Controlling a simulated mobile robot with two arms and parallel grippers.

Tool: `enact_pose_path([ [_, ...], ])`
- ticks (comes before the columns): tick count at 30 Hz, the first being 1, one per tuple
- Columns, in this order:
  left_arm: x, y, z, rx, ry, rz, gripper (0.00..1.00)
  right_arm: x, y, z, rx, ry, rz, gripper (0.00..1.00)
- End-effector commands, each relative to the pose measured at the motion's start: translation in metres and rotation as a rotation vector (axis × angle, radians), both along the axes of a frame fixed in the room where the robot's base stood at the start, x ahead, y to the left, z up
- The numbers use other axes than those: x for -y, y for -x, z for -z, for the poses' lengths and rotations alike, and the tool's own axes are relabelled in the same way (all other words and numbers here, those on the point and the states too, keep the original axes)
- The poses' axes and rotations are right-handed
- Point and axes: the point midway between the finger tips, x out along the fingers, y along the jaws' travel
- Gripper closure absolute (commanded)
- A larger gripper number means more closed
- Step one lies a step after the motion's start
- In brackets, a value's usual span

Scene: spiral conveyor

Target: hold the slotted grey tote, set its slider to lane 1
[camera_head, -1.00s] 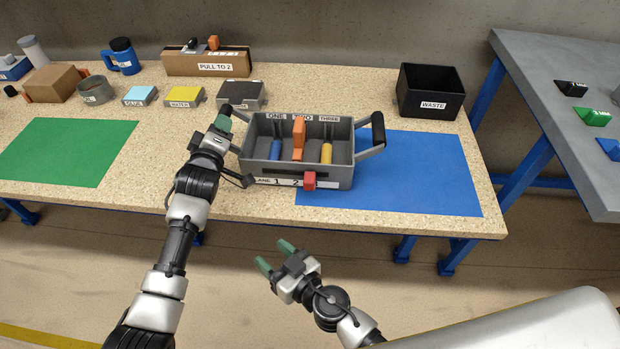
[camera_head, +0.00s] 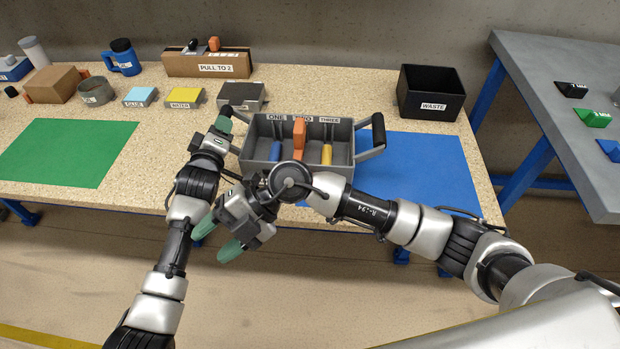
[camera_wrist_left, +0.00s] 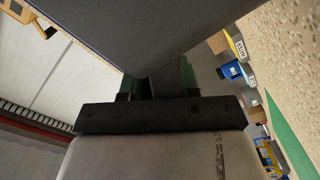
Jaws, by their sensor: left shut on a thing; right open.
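The slotted grey tote (camera_head: 343,148) stands upright on the table, with compartments labelled ONE, TWO and THREE. A blue piece, an orange piece (camera_head: 299,138) and a yellow piece (camera_head: 326,154) sit in them. My left gripper (camera_head: 222,124) is shut on the tote's left handle; the left wrist view shows its green fingers (camera_wrist_left: 158,85) on either side of a dark bar. My right gripper (camera_head: 216,240) is open and empty, in front of the tote's left side.
A blue mat (camera_head: 430,180) lies under and right of the tote, a green mat (camera_head: 65,150) at left. A black WASTE bin (camera_head: 432,92) stands at back right. A PULL TO 2 box (camera_head: 208,66) and small labelled boxes line the back. A grey side table (camera_head: 570,130) is at right.

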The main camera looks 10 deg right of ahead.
Motion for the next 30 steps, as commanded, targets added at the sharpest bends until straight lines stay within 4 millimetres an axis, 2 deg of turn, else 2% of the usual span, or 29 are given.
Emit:
enact_pose_path([
  [1, -0.001, 0.001, 0.007, -0.013, -0.005, -0.002, 1.0, 0.014, -0.015, 0.002, 0.056, 0.103, -0.026, 0.47],
  [7, -0.001, 0.001, 0.007, -0.013, -0.005, -0.002, 1.0, 0.079, -0.07, -0.002, 0.209, 0.52, -0.066, 0.47],
  [12, -0.001, 0.001, 0.007, -0.013, -0.005, -0.002, 1.0, 0.137, -0.113, -0.027, 0.288, 0.828, -0.022, 0.47],
  [15, -0.001, 0.001, 0.007, -0.013, -0.005, -0.002, 1.0, 0.162, -0.129, -0.043, 0.312, 0.954, 0.014, 0.47],
  [18, -0.001, 0.001, 0.007, -0.013, -0.005, -0.002, 1.0, 0.179, -0.138, -0.055, 0.324, 1.033, 0.04, 0.47],
  [22, -0.001, 0.001, 0.007, -0.013, -0.005, -0.002, 1.0, 0.188, -0.142, -0.057, 0.327, 1.077, 0.056, 0.47],
  [26, -0.001, 0.001, 0.007, -0.013, -0.005, -0.002, 1.0, 0.188, -0.142, -0.042, 0.324, 1.08, 0.055, 0.47],
  [30, -0.001, 0.001, 0.007, -0.014, -0.004, -0.002, 1.0, 0.188, -0.142, -0.015, 0.323, 1.079, 0.054, 0.47],
])
